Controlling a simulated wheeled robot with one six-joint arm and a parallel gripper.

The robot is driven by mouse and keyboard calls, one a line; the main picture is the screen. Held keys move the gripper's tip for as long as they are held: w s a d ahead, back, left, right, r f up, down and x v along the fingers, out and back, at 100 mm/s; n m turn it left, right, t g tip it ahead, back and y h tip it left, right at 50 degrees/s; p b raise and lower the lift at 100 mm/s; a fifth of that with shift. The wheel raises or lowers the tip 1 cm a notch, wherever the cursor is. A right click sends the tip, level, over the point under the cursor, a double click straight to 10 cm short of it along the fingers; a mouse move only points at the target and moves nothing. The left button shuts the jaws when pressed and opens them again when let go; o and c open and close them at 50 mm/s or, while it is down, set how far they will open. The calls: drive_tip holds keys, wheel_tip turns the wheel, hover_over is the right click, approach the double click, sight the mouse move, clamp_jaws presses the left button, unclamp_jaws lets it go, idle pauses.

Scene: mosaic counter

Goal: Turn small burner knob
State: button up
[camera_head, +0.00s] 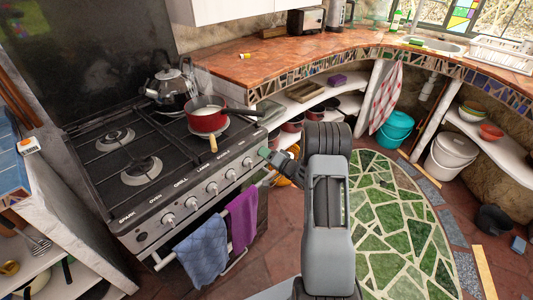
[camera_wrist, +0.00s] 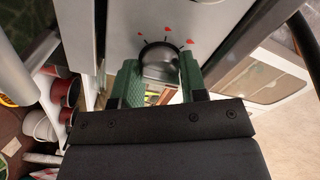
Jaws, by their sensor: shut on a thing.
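The stove (camera_head: 130,160) stands at the left in the head view, with a row of silver knobs (camera_head: 212,188) along its grey front panel. My gripper (camera_head: 268,154) is at the right end of this panel. In the wrist view, a dark round burner knob (camera_wrist: 160,58) sits between my green fingertips, one on each side. My gripper (camera_wrist: 158,68) is shut on it. Red marks fan out above the knob on the panel. In the head view the arm and gripper hide this knob, and its label is not readable.
A red pot (camera_head: 206,117) with a handle pointing right and a kettle (camera_head: 172,90) stand on the stove. Blue (camera_head: 202,252) and purple (camera_head: 243,217) towels hang below the knobs. Shelves under the curved counter (camera_head: 270,62) hold pots. The green mosaic floor (camera_head: 395,215) is mostly clear.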

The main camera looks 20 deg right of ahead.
idle(0.5)
drive_tip(key=o, duration=0.9)
drive_tip(key=shift+s, duration=0.1)
drive_tip(key=v, duration=1.3)
drive_tip(key=shift+s+d+p, duration=0.15)
drive_tip(key=shift+s+p, duration=0.15)
drive_tip(key=shift+p, duration=0.1)
